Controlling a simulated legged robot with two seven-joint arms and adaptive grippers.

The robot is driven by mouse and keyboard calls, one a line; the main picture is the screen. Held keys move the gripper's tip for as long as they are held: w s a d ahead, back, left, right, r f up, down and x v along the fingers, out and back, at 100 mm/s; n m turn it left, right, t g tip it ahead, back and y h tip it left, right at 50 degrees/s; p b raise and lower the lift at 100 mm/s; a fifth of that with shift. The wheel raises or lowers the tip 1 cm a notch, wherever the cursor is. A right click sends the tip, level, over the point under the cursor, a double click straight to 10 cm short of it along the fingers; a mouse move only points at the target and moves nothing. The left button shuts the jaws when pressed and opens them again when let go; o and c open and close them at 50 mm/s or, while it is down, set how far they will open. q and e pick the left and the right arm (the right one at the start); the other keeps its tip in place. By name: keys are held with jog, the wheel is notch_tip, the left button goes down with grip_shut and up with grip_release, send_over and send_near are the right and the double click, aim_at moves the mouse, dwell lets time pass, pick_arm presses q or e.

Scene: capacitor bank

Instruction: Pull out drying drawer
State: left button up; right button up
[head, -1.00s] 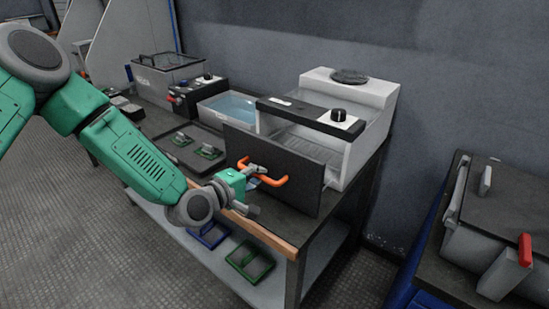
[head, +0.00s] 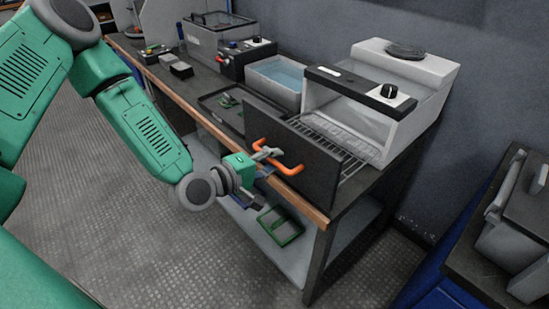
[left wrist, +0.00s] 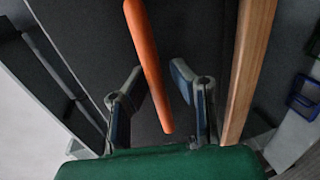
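The drying drawer has a black front panel (head: 318,172) with an orange handle (head: 292,169) and a wire rack (head: 345,148) behind it. The rack stretches between the panel and the white dryer housing (head: 425,90), so the drawer stands partly out. My left gripper (head: 268,154) is at the handle's left part. In the left wrist view the orange handle (left wrist: 148,65) passes between the two fingers (left wrist: 157,80). The fingers are apart, with a gap at the right finger; contact at the left one is unclear. My right gripper is out of view.
A water basin (head: 277,83) and a grey lidded unit (head: 215,38) stand left of the dryer. A black tray (head: 215,106) lies behind the panel's left end. The wooden bench edge (head: 180,97) runs below the handle. A green frame (head: 282,235) lies on the lower shelf.

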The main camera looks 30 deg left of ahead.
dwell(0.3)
pick_arm(q)
jog(key=v, duration=1.1)
jog(key=shift+s+a, duration=0.2)
jog(key=shift+s, duration=0.15)
jog(key=s+d+f+m+g+y, duration=0.1)
jog(key=s+d+f+m+g, duration=0.1)
jog(key=s+f+m+g, duration=0.35)
jog(key=s+d+f+m+g, duration=0.2)
jog(key=f+g, duration=0.1)
jog(key=f, duration=0.5)
jog(key=s+f+m+g+y, duration=0.1)
jog(key=s+f+m, duration=0.1)
jog(key=s, duration=0.1)
jog(key=s+a+f+m+g+y, duration=0.1)
jog(key=s+f+m+g+y, duration=0.1)
jog(key=s+f, duration=0.1)
jog(key=s+a+f+m+g+y, duration=0.1)
jog(key=s+f+m+g, duration=0.1)
jog(key=s, duration=0.3)
jog(key=shift+a+f+m+g, duration=0.1)
jog(key=shift+f+m+g, duration=0.2)
jog(key=shift+m, duration=0.25)
jog(key=shift+w, duration=0.15)
